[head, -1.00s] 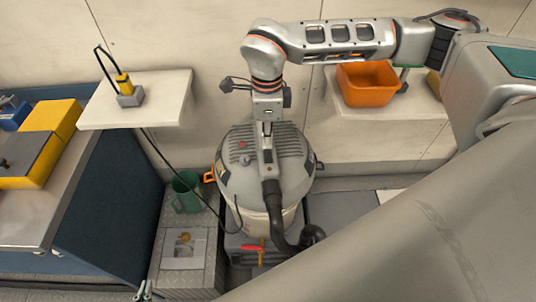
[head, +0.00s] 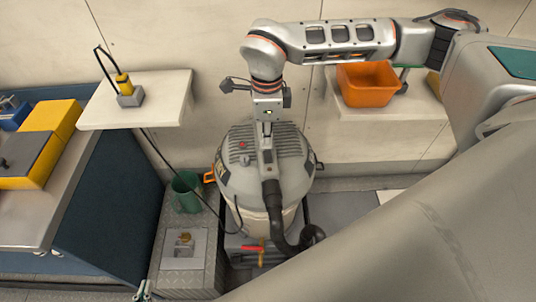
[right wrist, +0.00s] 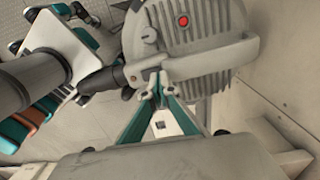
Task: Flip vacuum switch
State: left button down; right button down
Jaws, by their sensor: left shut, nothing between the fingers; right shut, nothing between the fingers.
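The vacuum (head: 285,178) is a drum with a ribbed grey domed top and a black hose. A small red round part (head: 242,145) sits on its top; it also shows in the right wrist view (right wrist: 183,20). I cannot tell whether this is the switch or which way it is set. My right gripper (head: 267,137) is over the vacuum's top, pointing down. In the right wrist view its teal fingers meet, shut and empty, by the vacuum's light handle band (right wrist: 215,62); contact is unclear. Only the tips of my left gripper (head: 144,290) show at the bottom edge, shut.
An orange bin (head: 368,84) sits on the right shelf. A yellow-topped device (head: 125,88) on the left shelf trails a black cable. A workbench (head: 35,225) stands at left.

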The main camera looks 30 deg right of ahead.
jog(key=shift+f+b, duration=0.5)
jog(key=shift+f, duration=0.5)
dwell(0.4)
jog(key=shift+r, duration=0.15)
jog(key=shift+r+p, duration=0.7)
jog(key=shift+r, duration=0.15)
jog(key=shift+r+p, duration=1.75)
jog(key=shift+r, duration=0.85)
